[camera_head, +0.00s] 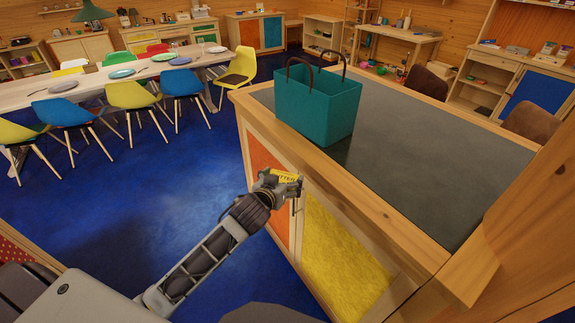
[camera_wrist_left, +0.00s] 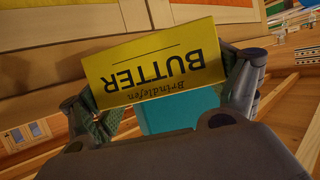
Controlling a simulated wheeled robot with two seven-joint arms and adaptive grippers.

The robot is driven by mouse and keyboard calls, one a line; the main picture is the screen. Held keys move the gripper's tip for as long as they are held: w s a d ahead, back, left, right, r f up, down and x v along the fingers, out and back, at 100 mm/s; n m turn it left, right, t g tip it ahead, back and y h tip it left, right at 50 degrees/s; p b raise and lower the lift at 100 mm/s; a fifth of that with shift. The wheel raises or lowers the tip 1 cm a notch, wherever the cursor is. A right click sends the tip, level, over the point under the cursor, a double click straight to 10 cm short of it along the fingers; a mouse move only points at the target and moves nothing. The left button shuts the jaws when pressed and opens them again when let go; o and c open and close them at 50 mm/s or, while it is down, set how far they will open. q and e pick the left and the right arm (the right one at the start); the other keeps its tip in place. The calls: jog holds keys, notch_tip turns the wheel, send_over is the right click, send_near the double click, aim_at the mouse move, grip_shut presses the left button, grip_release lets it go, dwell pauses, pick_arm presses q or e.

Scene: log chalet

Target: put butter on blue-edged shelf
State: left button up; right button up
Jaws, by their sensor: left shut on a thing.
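My left gripper (camera_head: 277,183) is shut on the butter (camera_head: 287,176), a yellow pack with dark lettering. The pack is held beside the near wooden side of the counter, close to its top edge. In the left wrist view, the butter (camera_wrist_left: 155,62) sits between the two fingers of the left gripper (camera_wrist_left: 168,88), its label upside down in the picture. I cannot make out a shelf with a blue edge in either view. My right gripper is not in view.
A teal bag (camera_head: 318,105) stands on the dark-topped counter (camera_head: 430,150). Chairs surround a long dining table (camera_head: 105,78) at left. A wooden unit with shelves (camera_head: 485,85) and a blue door stands at far right. Open blue floor (camera_head: 150,215) lies left of the counter.

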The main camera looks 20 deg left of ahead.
pick_arm(q)
jog(key=s+f, duration=0.1)
jog(key=f, duration=0.1)
jog(key=s+f, duration=0.2)
jog(key=shift+s+a+f, duration=0.1)
jog(key=shift+s+f, duration=0.05)
jog(key=shift+f, duration=0.15)
jog(key=shift+a, duration=0.15)
